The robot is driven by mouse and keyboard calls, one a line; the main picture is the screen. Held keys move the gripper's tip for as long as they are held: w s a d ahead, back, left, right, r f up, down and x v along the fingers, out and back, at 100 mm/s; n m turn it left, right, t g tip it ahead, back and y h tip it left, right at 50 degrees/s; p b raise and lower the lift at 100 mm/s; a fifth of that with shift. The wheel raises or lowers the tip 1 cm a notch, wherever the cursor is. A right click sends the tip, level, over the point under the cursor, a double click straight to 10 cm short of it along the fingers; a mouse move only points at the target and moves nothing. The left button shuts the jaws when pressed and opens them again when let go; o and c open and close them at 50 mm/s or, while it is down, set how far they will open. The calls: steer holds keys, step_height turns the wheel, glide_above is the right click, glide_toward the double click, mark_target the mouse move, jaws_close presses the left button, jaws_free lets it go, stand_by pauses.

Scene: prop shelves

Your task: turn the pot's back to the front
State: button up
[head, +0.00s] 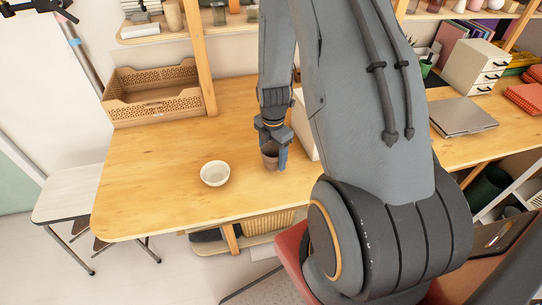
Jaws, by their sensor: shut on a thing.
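The pot (269,160) is a small brown cup-like vessel on the wooden table, near its middle. My gripper (273,155) is shut on it from above, with a grey finger showing at its right side. The pot looks upright, but its underside is too small to tell whether it touches the table. The gripper hides part of the pot, and I cannot tell which side is its back.
A white bowl (215,173) stands left of the pot. A tan perforated crate (153,94) is at the back left. A white box (304,128) stands behind my arm. A laptop (463,117) lies at the right. The table's left front is clear.

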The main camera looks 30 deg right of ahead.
steer(key=m+b, duration=0.1)
steer(key=m, duration=0.4)
steer(key=shift+f+b, duration=0.1)
steer(key=shift+b, duration=0.2)
steer(key=m+b, duration=0.1)
steer(key=m, duration=0.3)
steer(key=shift+m+b, duration=0.3)
steer(key=shift+b, duration=0.05)
steer(key=m+b, duration=0.2)
steer(key=m, duration=0.3)
steer(key=shift+w, duration=0.1)
steer(key=m+b, duration=0.2)
steer(key=m, duration=0.2)
steer(key=shift+m, duration=0.4)
steer(key=shift+m+p, duration=0.4)
steer(key=shift+m, duration=0.1)
steer(key=m+p, duration=0.1)
steer(key=m, duration=0.4)
steer(key=m+p, duration=0.1)
steer(key=m, duration=0.6)
steer(key=shift+f+b, duration=0.4)
steer(key=shift+f, duration=0.3)
steer(key=shift+f, duration=0.2)
